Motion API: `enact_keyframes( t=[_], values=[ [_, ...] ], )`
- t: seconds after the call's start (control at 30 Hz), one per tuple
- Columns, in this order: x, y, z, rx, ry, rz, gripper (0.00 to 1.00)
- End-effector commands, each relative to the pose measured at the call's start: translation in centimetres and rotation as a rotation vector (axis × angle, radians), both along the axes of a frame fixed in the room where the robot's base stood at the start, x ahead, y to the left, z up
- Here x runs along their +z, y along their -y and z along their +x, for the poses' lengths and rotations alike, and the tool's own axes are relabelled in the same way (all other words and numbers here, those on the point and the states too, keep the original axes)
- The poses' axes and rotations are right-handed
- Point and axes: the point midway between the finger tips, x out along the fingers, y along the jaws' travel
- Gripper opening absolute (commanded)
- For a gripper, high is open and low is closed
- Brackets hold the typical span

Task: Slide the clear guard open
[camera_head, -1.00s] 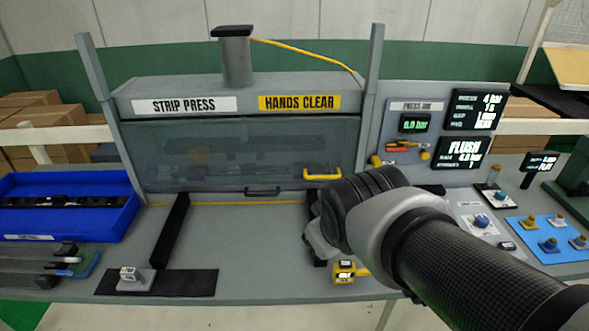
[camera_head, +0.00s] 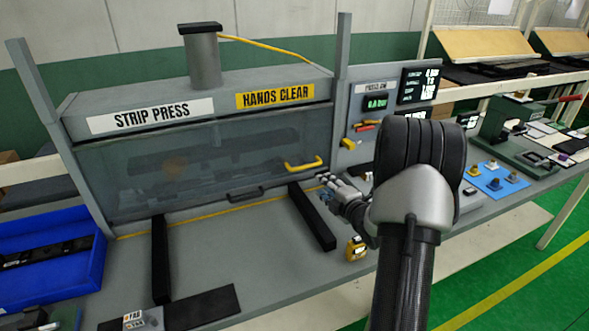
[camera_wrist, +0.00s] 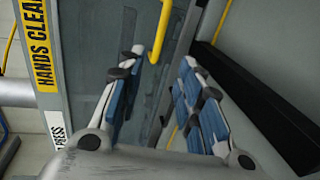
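The clear guard (camera_head: 200,165) is a smoky see-through panel across the front of the strip press (camera_head: 200,95). It is down over the press opening, and dark parts show dimly behind it. A black handle (camera_head: 247,194) sits at its lower edge. A yellow handle (camera_head: 304,164) is at its right side; it also shows in the wrist view (camera_wrist: 161,32), beyond the fingertips. My gripper (camera_head: 326,182) is right of the guard, just past the yellow handle. In the wrist view my gripper (camera_wrist: 160,65) has its blue-padded fingers apart with nothing between them.
Two black rails (camera_head: 312,215) run forward from the press on the grey bench. A yellow block (camera_head: 355,248) stands below my gripper. A control panel (camera_head: 378,105) rises behind my arm. A blue bin (camera_head: 92,275) is at left.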

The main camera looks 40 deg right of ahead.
Motion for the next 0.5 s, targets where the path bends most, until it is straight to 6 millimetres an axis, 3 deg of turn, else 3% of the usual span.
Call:
enact_keyframes(
  t=[0.17, 0.5],
  values=[
    [-0.5, 0.4, 2.2, 0.005, 0.002, -0.004, 0.33],
    [-2.1, 2.0, 9.2, 0.003, 0.003, -0.002, 0.33]
  ],
)
